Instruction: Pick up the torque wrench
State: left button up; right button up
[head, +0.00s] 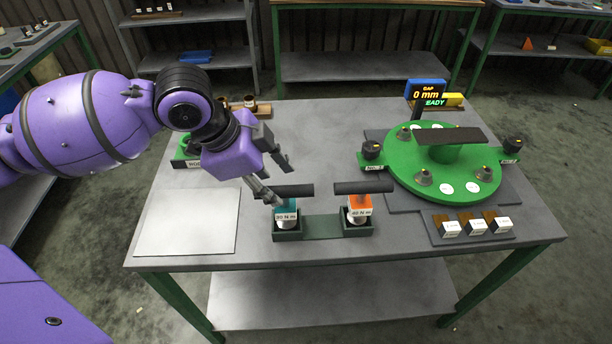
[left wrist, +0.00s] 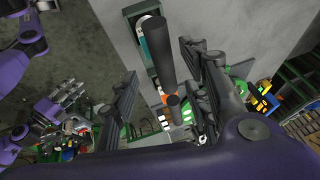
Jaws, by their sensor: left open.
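Two torque wrenches stand upright in a dark green holder (head: 322,227) at the front of the table. The left one has a teal body (head: 286,208) and a dark horizontal handle (head: 300,190). The right one has an orange body (head: 360,202) and a similar handle (head: 363,187). Both carry white labels that are hard to read. My left gripper (head: 283,186) is open at the left end of the teal wrench's handle. In the left wrist view, that dark handle (left wrist: 160,55) shows between the open fingers. I cannot tell whether they touch it. My right gripper is not in view.
A green round fixture (head: 446,185) with several cones and a dark bar stands at the right, beside a display (head: 426,92). Small labelled blocks (head: 475,227) lie in front of it. A pale plate (head: 188,222) lies at the left front. The table's middle back is clear.

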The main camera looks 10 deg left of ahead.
aim_at(281, 189)
pick_arm(q)
jog(key=x, duration=0.5)
jog(key=shift+w+f, duration=0.15)
jog(key=shift+w, duration=0.15)
jog(key=shift+c, duration=0.3)
grip_shut()
